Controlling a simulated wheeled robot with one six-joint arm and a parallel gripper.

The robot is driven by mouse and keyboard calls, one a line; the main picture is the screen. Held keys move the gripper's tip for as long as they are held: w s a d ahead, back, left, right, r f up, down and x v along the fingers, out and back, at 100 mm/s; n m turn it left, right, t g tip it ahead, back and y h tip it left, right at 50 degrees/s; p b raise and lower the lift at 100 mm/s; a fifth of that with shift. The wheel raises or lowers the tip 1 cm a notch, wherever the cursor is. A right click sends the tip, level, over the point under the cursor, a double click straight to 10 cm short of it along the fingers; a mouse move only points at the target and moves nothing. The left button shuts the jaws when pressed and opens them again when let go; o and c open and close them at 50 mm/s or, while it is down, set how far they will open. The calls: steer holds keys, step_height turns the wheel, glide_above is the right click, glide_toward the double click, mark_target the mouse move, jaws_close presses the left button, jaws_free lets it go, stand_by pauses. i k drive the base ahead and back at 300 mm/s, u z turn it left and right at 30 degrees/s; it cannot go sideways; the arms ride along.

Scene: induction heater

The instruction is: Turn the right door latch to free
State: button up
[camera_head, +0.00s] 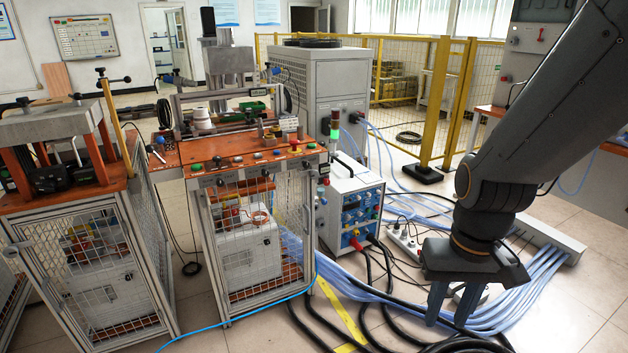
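The heater bench (245,150) stands left of centre, with an orange top and a front row of buttons. Below it is a wire-mesh front door (250,240). Small dark fittings show along the door's upper edge, one toward the right (265,174). They are too small to tell which is the right latch or how it is turned. My gripper (453,304) hangs at the lower right, pointing down, well to the right of the bench. Its two fingers are apart with nothing seen between them.
A blue-fronted power unit (355,215) with a signal light stands right of the bench. Blue hoses (520,285) and black cables (385,325) cover the floor around my gripper. Another mesh cabinet (90,270) stands at the left. A yellow fence (435,100) is behind.

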mark_target(313, 174)
steer(key=u, duration=0.65)
steer(key=i, duration=0.85)
steer(key=u, duration=0.3)
